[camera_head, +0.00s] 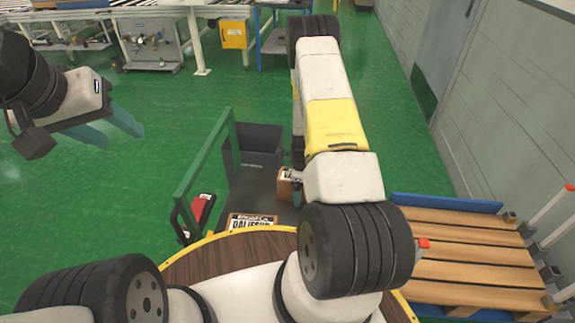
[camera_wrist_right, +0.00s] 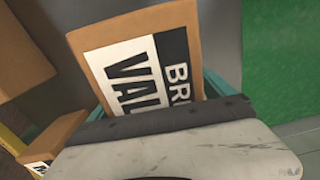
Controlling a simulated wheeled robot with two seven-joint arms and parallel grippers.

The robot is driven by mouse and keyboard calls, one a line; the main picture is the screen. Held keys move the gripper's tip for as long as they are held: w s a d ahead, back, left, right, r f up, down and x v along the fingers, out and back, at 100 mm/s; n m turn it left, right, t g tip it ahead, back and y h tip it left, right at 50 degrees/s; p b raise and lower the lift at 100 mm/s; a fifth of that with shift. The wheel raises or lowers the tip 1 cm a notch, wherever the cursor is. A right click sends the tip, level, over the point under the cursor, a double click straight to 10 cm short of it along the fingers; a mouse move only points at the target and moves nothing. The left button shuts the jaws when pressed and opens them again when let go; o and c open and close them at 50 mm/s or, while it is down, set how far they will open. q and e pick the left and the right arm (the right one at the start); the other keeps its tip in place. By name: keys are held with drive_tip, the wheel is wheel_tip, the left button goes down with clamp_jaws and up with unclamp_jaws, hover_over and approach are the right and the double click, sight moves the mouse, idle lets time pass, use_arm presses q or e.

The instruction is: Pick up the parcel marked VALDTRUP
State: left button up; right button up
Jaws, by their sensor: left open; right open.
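In the right wrist view, a brown cardboard parcel (camera_wrist_right: 140,75) has a black-and-white label with the visible letters "VAL" and "BR"; the rest is hidden by my wrist. My right gripper (camera_wrist_right: 155,92) is open, with teal fingers showing at both sides of this parcel. I cannot tell whether they touch it. My left gripper (camera_head: 121,134) is open and empty above the green floor at the left.
A dark cart with a green rail (camera_head: 183,195) carries a parcel labelled like "BALISSON" (camera_head: 252,221), a partly hidden brown box (camera_head: 285,191) and a grey bin (camera_head: 260,140). Another carton (camera_wrist_right: 20,55) is left of the labelled parcel. A wooden pallet (camera_head: 470,267) lies right.

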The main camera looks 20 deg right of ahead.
clamp_jaws()
idle(0.4)
